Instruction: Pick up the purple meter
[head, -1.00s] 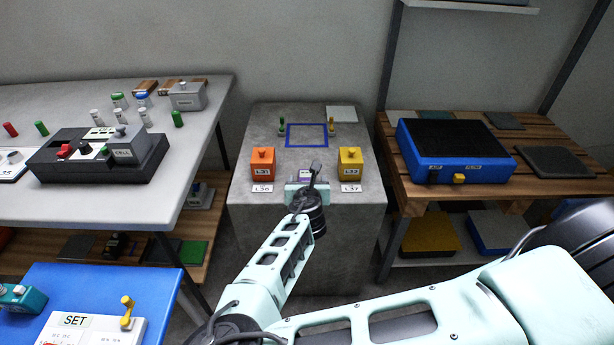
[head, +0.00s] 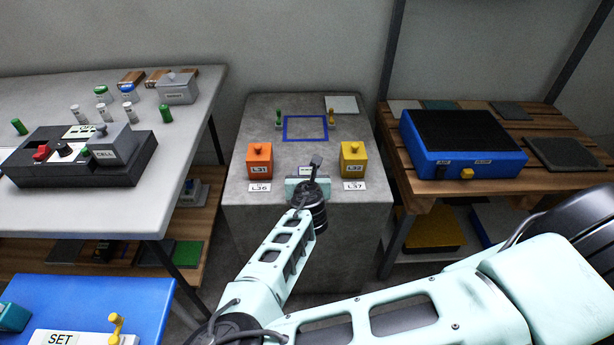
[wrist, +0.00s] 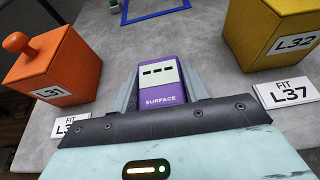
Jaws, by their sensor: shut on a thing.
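The purple meter (wrist: 160,97), a purple block with a pale face, three dark slots and the word SURFACE, shows in the wrist view. It sits between the two grey jaws of my gripper (wrist: 163,88), which are shut on it. In the head view my gripper (head: 306,184) is over the front part of the grey stone block, between the orange box and the yellow box. There my wrist hides most of the meter. I cannot tell whether the meter touches the top of the block.
An orange box L31 (head: 260,162) stands left of my gripper and a yellow box L32 (head: 353,161) right. Behind are a blue square outline (head: 305,128) and small green (head: 278,118) and yellow pegs (head: 331,118). A blue device (head: 462,145) sits on the right wooden table.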

